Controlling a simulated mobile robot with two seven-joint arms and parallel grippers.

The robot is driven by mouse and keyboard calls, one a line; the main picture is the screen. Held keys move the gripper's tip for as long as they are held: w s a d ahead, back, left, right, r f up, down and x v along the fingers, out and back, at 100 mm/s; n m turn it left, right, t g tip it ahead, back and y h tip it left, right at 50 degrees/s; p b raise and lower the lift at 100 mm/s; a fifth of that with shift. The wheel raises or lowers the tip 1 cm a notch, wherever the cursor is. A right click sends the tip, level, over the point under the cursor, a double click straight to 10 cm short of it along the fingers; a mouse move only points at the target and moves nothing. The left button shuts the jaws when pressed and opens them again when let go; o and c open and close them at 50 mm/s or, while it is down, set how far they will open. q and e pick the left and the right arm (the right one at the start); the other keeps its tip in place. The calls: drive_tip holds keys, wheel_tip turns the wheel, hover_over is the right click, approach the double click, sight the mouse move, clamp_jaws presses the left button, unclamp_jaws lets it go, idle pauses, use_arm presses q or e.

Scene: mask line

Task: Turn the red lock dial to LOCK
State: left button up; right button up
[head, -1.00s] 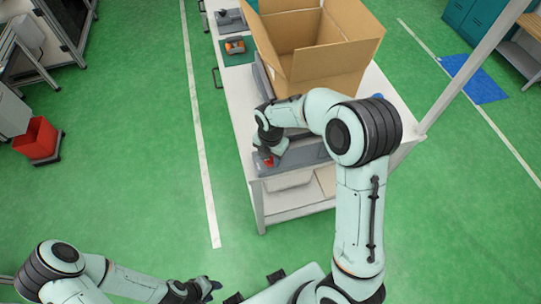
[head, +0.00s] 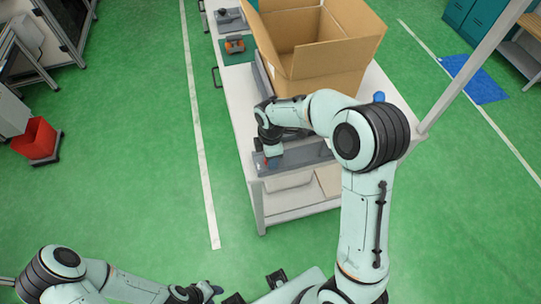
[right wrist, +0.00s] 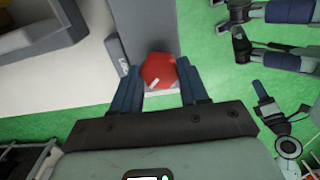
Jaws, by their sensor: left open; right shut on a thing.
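The red lock dial (right wrist: 158,70) sits at the end of a grey fixture, between the two blue fingers of my right gripper (right wrist: 159,78) in the right wrist view. The fingers are shut on its sides. A small white mark shows on the dial's lower edge. In the head view the right gripper (head: 270,158) is at the table's near left corner and mostly hides the dial. My left gripper (head: 207,291) is open and empty, low over the floor.
The grey fixture (head: 305,154) lies along the near edge of the white table (head: 235,115). A large open cardboard box (head: 330,70) stands behind my right arm. An orange object (head: 235,45) lies farther back.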

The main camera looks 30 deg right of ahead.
drive_tip(key=m, duration=0.4)
drive_tip(key=shift+m+b, duration=0.3)
use_arm(q)
drive_tip(key=shift+s+f, duration=0.45)
drive_tip(key=shift+f, duration=0.25)
use_arm(e)
drive_tip(key=m, duration=0.4)
drive_tip(key=shift+r, duration=0.1)
drive_tip(key=shift+w+m, duration=0.1)
drive_tip(key=shift+m, duration=0.2)
drive_tip(key=o, duration=1)
drive_tip(key=shift+o, duration=0.2)
use_arm(q)
drive_tip(key=shift+w+r+p, duration=0.45)
drive_tip(key=shift+w+r, duration=0.1)
drive_tip(key=shift+r, duration=0.25)
use_arm(e)
wheel_tip(320, 180, up, 13)
drive_tip(key=shift+r, duration=0.2)
use_arm(q)
drive_tip(key=shift+s, duration=0.1)
